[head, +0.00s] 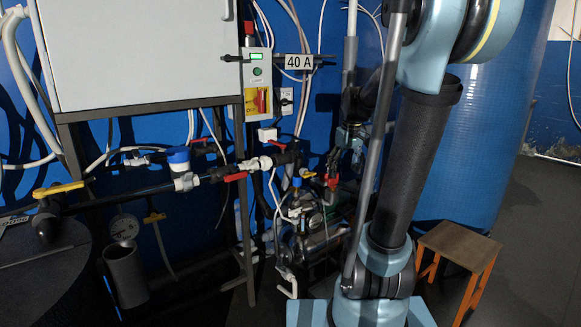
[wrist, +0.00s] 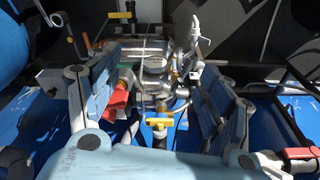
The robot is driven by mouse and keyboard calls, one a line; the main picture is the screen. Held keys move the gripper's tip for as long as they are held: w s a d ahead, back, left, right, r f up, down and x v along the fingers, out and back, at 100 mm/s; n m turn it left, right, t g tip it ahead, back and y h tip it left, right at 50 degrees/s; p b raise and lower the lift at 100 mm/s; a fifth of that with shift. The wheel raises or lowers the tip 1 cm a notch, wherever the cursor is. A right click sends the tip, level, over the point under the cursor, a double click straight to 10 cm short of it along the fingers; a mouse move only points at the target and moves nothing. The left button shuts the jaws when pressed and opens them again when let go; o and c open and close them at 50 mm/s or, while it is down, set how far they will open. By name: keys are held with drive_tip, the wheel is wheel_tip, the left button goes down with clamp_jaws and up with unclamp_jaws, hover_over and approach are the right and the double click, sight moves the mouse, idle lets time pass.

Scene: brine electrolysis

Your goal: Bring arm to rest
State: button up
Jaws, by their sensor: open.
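My gripper (wrist: 152,72) shows in the wrist view with its two blue-grey fingers spread wide at left and right. It is open, and no object is clamped between the fingers. Beyond and between them lie metal pipework (wrist: 155,62) and a yellow valve handle (wrist: 158,122). A red part (wrist: 117,100) shows beside the left finger; I cannot tell whether they touch. In the head view my arm rises on the right and leaves the top of the picture. The gripper is hard to make out there among dark parts behind the arm.
A grey cabinet (head: 140,50) on a dark frame stands at the left. Pipes with red-handled valves (head: 235,177) run below. A blue tank (head: 460,140) and wooden stool (head: 458,245) stand right. Floor is clear far right.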

drive_tip(key=s+f+m, duration=0.2)
drive_tip(key=s+f, duration=0.4)
drive_tip(key=s, duration=0.6)
drive_tip(key=s+f+m, duration=0.2)
drive_tip(key=s+f, duration=0.4)
drive_tip(key=s, duration=0.6)
drive_tip(key=shift+f+h, duration=0.25)
drive_tip(key=shift+h, duration=0.05)
drive_tip(key=shift+a, duration=0.1)
drive_tip(key=shift+w+f, duration=0.2)
drive_tip(key=shift+w, duration=0.3)
